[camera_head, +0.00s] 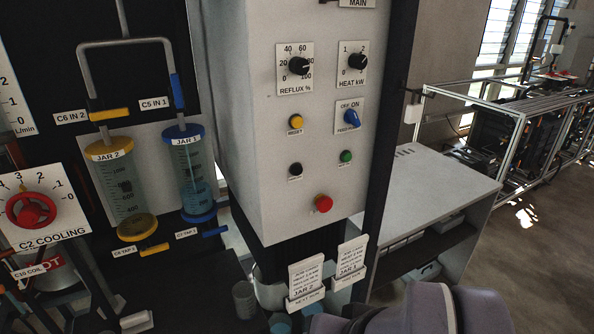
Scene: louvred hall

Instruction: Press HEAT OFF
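A white control panel (262,150) faces me in the middle of the view. A black button (295,169) and a green button (346,156) sit side by side on its lower half, each with a small label beneath that is too small to read. I cannot read HEAT OFF on either. A yellow button (296,121) labelled RESET is above the black one. A red mushroom button (323,203) is below them. My gripper is not in view; only a grey part of my arm shows at the bottom right, below the panel.
The panel also has a REFLUX knob (299,66), a HEAT kW knob (351,62) and a blue FEED switch (352,119). Two card holders (306,296) stand below. Jars (191,170) and pipes are at left. A grey bench (428,200) is at right.

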